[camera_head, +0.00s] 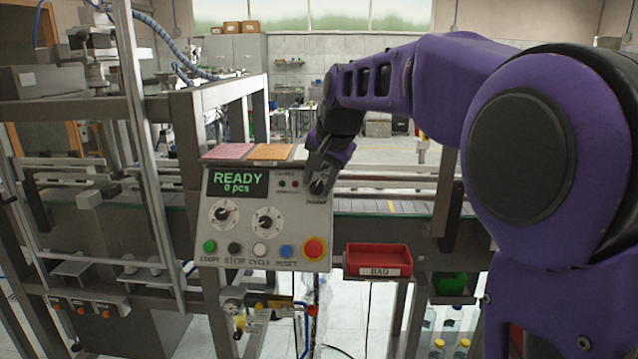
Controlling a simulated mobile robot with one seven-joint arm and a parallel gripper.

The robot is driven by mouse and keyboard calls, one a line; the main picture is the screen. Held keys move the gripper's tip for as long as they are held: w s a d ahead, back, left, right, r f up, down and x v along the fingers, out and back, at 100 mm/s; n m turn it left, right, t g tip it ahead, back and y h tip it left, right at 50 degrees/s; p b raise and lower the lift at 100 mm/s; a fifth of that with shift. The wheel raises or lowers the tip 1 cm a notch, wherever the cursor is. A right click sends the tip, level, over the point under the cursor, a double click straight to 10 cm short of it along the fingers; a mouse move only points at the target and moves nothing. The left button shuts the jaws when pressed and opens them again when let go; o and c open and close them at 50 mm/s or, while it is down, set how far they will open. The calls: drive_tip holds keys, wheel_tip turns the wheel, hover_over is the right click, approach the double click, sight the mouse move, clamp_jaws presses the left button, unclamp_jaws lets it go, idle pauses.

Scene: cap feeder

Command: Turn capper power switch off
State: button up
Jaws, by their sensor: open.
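The control panel (288,222) stands left of centre, with a green display reading "READY 0 pcs" (238,183). A dark rotary knob (318,188) sits at the panel's upper right, above a small label too blurred to read; it may be the capper power switch. My gripper (317,176) reaches down from the upper right to this knob, its jaws open. The fingertips are at or around the knob and partly hide it. I cannot tell whether they touch it or which way it points.
The panel has two dials (268,221), a row of coloured buttons (260,249) and a red mushroom button (314,248) below the knob. A red tray (378,260) labelled "BAD" hangs to the right. A conveyor (400,208) runs behind; metal framing (140,130) stands left.

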drive_tip(key=shift+f, duration=0.1)
clamp_jaws()
drive_tip(key=shift+p, duration=0.35)
drive_tip(key=shift+w+a+r+n+h+p, duration=0.15)
drive_tip(key=shift+r+n+h+p, duration=0.25)
drive_tip(key=shift+n+p, duration=0.5)
drive_tip(key=n+h+p, duration=0.1)
drive_tip(key=p, duration=0.2)
drive_tip(key=shift+a+n+g, duration=0.1)
drive_tip(key=shift+n+g, duration=0.2)
drive_tip(key=n+h+p, duration=0.2)
drive_tip(key=shift+a+f+n, duration=0.15)
drive_tip(key=shift+f+n, duration=0.05)
drive_tip(key=shift+n, duration=0.2)
drive_tip(key=shift+a+f+n+h+p, duration=0.15)
drive_tip(key=shift+n+h+p, duration=0.3)
drive_tip(key=shift+n+h, duration=0.75)
drive_tip(key=shift+n, duration=0.4)
